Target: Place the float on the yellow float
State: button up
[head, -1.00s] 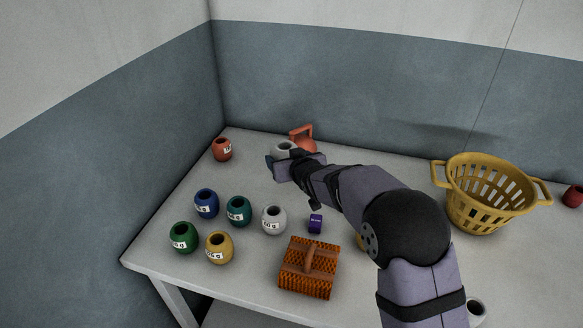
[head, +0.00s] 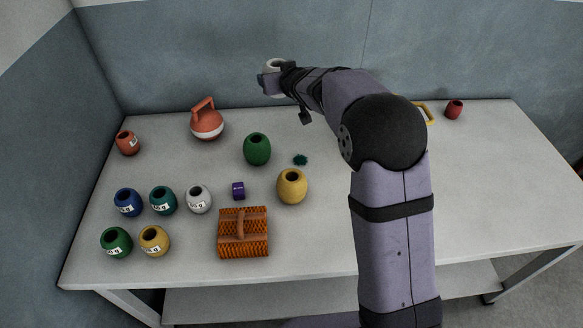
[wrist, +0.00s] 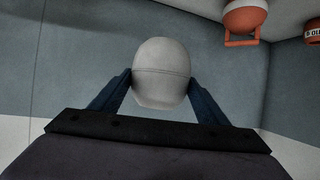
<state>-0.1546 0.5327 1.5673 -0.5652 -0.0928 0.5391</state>
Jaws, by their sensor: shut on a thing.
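My gripper (head: 268,82) is shut on a pale grey-white float (head: 276,64), held up in the air above the back of the table. In the wrist view this float (wrist: 162,72) sits between both fingers of my gripper (wrist: 160,88). A larger plain yellow float (head: 292,188) stands upright on the table with a dark hole on top, well below and in front of my gripper. A smaller labelled yellow float (head: 154,241) stands at the front left, beside a labelled green one (head: 117,243).
A plain green float (head: 257,149) and a dark teal spiky thing (head: 301,160) stand near the larger yellow float. An orange-white handled buoy (head: 207,122), labelled floats, a purple block (head: 238,191) and an orange brush-like block (head: 243,237) lie leftward. My arm hides most of a yellow basket (head: 428,112).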

jog(key=s+d+r+p, duration=0.15)
jog(key=s+d, duration=0.25)
jog(key=d, duration=0.4)
jog(key=s+d+r+p, duration=0.1)
jog(key=s+d+p, duration=0.25)
jog(key=d, duration=0.45)
jog(key=n+g+y, duration=0.3)
jog(key=n+y, duration=0.2)
send_over(296, 179)
jog(key=shift+f+b, duration=0.35)
jog(key=shift+f, duration=7.45)
